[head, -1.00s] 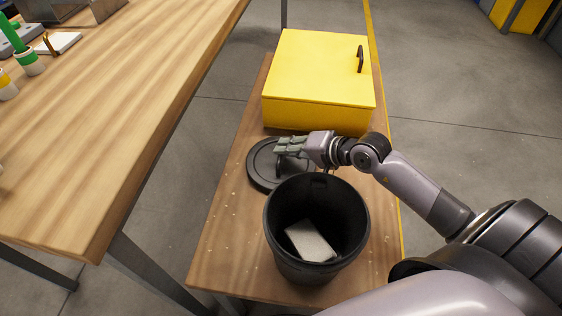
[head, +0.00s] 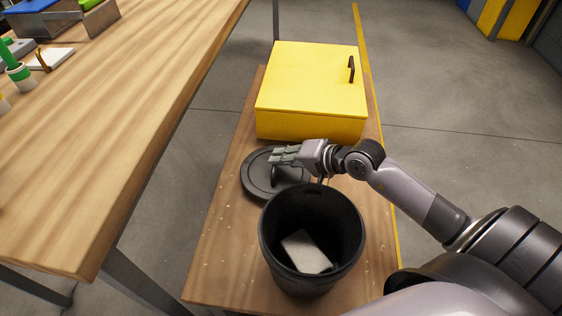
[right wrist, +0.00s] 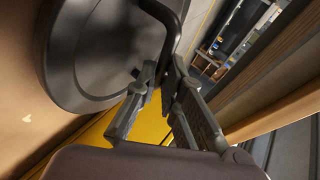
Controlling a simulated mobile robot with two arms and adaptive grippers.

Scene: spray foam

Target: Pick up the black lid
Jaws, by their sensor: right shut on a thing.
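The black lid (head: 256,181) is a round dark disc with a raised handle. It lies on the low wooden bench between the yellow box and the black bin. My right gripper (head: 277,157) is over the lid. In the right wrist view its fingers (right wrist: 158,82) are closed together on the handle of the lid (right wrist: 98,50). The gripper hides part of the lid in the head view, and I cannot tell whether the lid is raised off the bench. My left gripper is not in view.
The open black bin (head: 268,232) stands just in front of the lid, with a pale block (head: 306,252) inside. The yellow box (head: 310,90) with a dark handle stands behind the lid. The low bench (head: 214,240) is bare at left. A larger wooden table (head: 130,130) stands farther left.

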